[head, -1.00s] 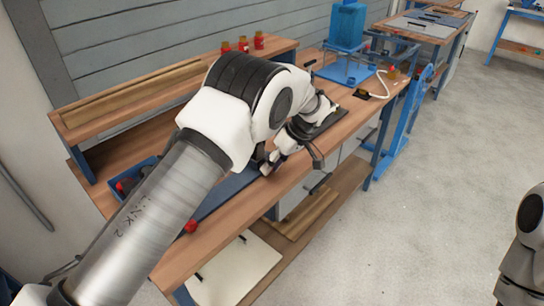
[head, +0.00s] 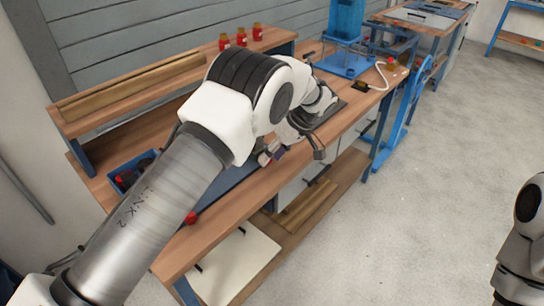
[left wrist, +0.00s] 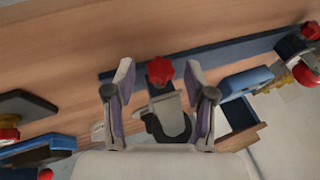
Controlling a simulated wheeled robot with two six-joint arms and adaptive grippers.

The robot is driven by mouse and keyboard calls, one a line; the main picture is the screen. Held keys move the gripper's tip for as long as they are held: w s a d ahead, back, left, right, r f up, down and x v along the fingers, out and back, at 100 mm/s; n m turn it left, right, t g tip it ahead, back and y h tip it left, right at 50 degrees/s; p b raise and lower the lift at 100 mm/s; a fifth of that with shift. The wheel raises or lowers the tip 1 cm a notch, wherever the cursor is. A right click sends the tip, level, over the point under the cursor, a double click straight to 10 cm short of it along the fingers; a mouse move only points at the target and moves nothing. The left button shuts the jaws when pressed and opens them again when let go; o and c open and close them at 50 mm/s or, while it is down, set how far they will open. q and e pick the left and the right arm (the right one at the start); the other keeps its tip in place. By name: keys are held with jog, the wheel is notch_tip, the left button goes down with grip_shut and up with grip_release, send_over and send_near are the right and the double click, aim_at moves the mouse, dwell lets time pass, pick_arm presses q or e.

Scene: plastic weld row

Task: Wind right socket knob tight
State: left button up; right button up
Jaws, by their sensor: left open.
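A red star-shaped knob (left wrist: 160,71) shows in the left wrist view, between the fingertips of my left gripper (left wrist: 162,84). The fingers stand apart, one on each side of it, with gaps visible. Below the knob are a grey piece (left wrist: 166,103) and a dark ring-like part (left wrist: 168,128). In the head view my left gripper (head: 270,153) is low over the bench, and my arm hides much of the work area. Another red knob (head: 190,217) shows near the bench's front edge. I cannot tell which knob is the right socket's. My right gripper is not in view.
The wooden bench (head: 235,207) carries a blue bin (head: 118,170) of dark parts at left. Several red jars (head: 241,38) stand on the rear shelf. A blue press (head: 345,20) stands at the far end. Grey floor (head: 420,200) is free at right.

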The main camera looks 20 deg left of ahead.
pick_arm(q)
jog(key=v, duration=1.1)
jog(key=shift+d+r, duration=0.15)
jog(key=shift+d, duration=0.05)
jog(key=shift+w, duration=0.1)
